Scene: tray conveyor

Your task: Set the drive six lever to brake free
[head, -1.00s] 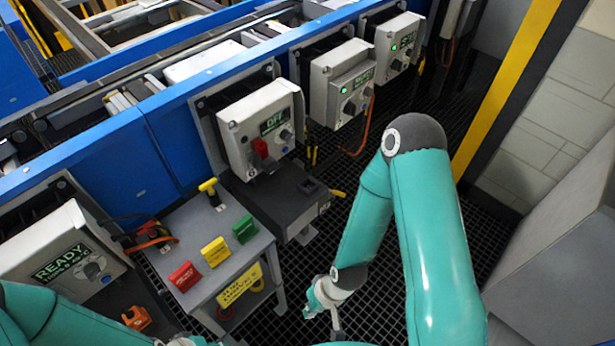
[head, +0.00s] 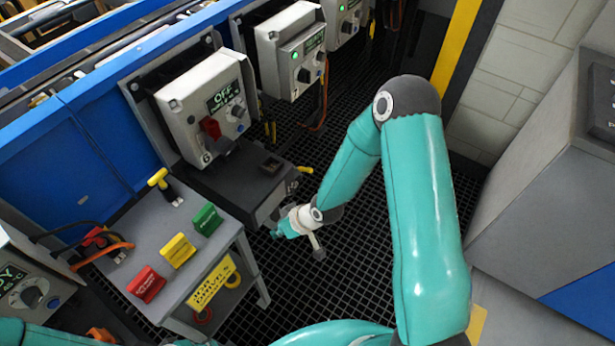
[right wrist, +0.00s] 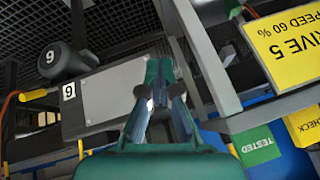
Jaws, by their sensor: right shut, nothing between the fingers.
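The drive six control box (head: 205,105) shows OFF and carries a red part on its front. Below it is the dark drive six motor unit (head: 235,190). A short yellow-ended lever (head: 305,169) sticks out from its right side. In the right wrist view the yellow-ended lever (right wrist: 38,95) is at the left, beside a dark round housing (right wrist: 68,60) and a white tag, both with an inverted 6. My right gripper (head: 276,234) is shut and empty, low beside the unit; it also shows in the right wrist view (right wrist: 158,75). My left gripper is out of view.
A grey stand (head: 150,235) with red, yellow and green tags is left of my right gripper. More control boxes (head: 290,55) line the blue conveyor. Dark grating floor lies right of the unit.

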